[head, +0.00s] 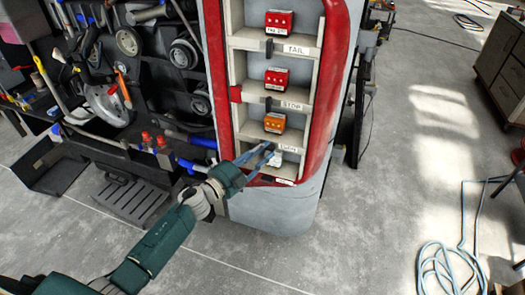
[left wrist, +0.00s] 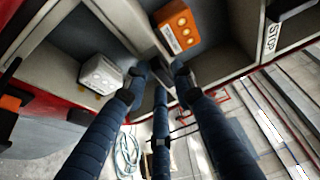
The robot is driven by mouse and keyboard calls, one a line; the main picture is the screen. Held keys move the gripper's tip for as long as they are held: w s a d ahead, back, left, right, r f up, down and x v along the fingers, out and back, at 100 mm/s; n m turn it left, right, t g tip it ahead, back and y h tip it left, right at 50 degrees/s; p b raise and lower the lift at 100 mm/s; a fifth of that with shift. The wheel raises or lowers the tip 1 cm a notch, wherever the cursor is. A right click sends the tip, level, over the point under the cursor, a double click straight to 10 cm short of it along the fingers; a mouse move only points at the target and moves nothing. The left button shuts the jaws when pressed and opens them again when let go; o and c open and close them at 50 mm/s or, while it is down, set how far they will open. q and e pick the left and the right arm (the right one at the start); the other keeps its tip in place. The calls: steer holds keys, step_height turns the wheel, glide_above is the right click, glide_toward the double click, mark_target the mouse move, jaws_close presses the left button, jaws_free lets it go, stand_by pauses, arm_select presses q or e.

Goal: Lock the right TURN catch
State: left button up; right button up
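A red-framed grey lamp panel (head: 322,110) has open bays with labels reading TAIL, STOP and TURN. An orange lamp module (head: 274,122) sits in the bay above the TURN label (head: 287,148); it also shows in the left wrist view (left wrist: 178,27). The TURN catch is mostly hidden by my fingers; a dark piece between the fingertips in the left wrist view may be it, but its position cannot be told. My left gripper (head: 267,154) has its blue fingers parted at the TURN shelf edge, in front of a white module (left wrist: 103,74). Contact is unclear. My right gripper is out of view.
Dark catches stand at the TAIL (head: 269,47) and STOP (head: 268,104) shelves. A black tool board (head: 150,80) with many tools is left of the panel. A blue hose (head: 440,262) lies coiled at lower right. The floor right of the panel is mostly clear.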

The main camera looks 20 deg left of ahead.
arm_select(q)
steer(key=shift+c, duration=0.2)
jaws_close()
steer(key=shift+f, duration=0.1)
steer(key=n+t+y+b, duration=0.1)
steer(key=n+t+b, duration=0.1)
steer(key=n+b, duration=0.2)
steer(key=d+n+t+y+b, duration=0.1)
steer(key=n+t+y+b, duration=0.1)
steer(key=n, duration=0.6)
steer(key=n+t+y+b, duration=0.1)
steer(key=n+b, duration=0.4)
steer(key=n, duration=0.1)
steer(key=shift+d+f+t+y+b, duration=0.2)
steer(key=shift+f+t+y+b, duration=0.1)
steer(key=shift+f+t, duration=0.1)
steer(key=shift+n+y, duration=1)
steer(key=shift+n, duration=1)
steer(key=shift+d+n, duration=0.1)
steer(key=shift+n, duration=0.3)
